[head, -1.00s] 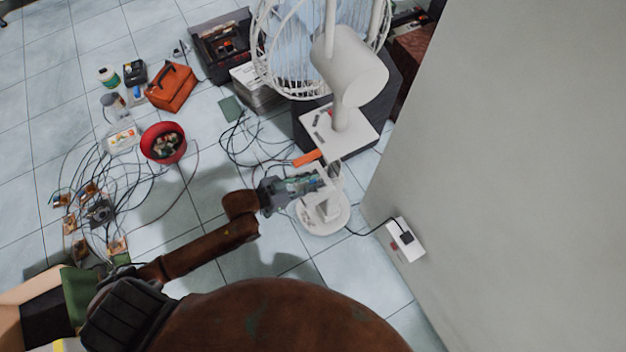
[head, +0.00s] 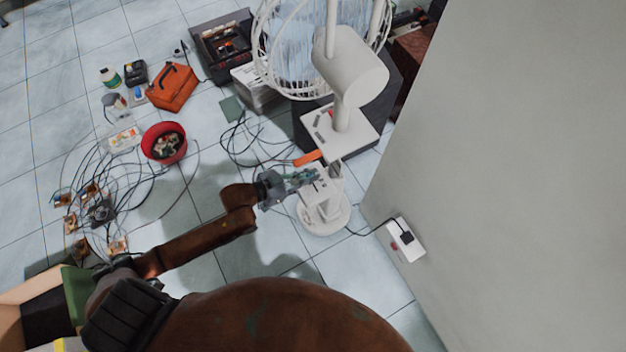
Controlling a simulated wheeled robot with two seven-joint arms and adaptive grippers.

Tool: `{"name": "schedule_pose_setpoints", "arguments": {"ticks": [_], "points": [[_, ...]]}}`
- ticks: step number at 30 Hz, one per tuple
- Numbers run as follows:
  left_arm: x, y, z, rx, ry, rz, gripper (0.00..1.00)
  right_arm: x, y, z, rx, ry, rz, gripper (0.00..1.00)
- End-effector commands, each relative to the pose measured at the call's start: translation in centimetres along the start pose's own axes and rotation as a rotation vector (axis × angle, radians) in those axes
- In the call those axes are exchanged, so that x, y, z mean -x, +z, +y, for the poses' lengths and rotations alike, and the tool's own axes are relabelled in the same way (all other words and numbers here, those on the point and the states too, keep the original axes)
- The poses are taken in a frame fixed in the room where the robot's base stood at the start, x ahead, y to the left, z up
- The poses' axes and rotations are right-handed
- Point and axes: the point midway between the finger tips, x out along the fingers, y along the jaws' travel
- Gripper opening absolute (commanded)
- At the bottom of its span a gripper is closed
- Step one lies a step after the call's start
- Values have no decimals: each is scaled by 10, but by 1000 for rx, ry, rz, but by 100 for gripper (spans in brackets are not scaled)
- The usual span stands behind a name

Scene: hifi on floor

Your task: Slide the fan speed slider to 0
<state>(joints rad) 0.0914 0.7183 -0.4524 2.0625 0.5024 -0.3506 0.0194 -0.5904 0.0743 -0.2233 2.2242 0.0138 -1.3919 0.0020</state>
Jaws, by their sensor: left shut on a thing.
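The white fan (head: 350,75) stands at the upper middle, with its round wire cage (head: 285,85) at the top. Below its motor housing is a flat white box (head: 358,136) with small dark and red marks. A smaller white panel (head: 318,193) sits lower, above the round white base (head: 325,222). My left gripper (head: 308,177) is at this lower panel's upper left edge, shut on a small part there, which I take to be the fan speed slider. The slider is too small and too hidden by the fingers to read its setting. My right gripper is out of view.
An orange piece (head: 307,158) is close to my gripper. Tiles below are clear.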

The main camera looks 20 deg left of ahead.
Motion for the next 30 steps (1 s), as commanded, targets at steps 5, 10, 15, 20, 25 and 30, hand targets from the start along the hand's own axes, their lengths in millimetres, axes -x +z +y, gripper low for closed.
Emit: {"name": "schedule_pose_setpoints", "arguments": {"ticks": [5,10,15,20,25,30], "points": [[1,1,-21,-1,-2,-4,0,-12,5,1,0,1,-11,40],[1,1,-24,2,-4,-2,0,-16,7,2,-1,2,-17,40],[1,0,-25,1,-6,-2,10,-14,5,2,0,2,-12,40],[1,0,-24,0,-5,-2,22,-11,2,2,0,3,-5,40],[1,0,-23,1,-4,-1,26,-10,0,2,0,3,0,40],[1,0,-23,1,-3,-1,26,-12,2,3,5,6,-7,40]]}}
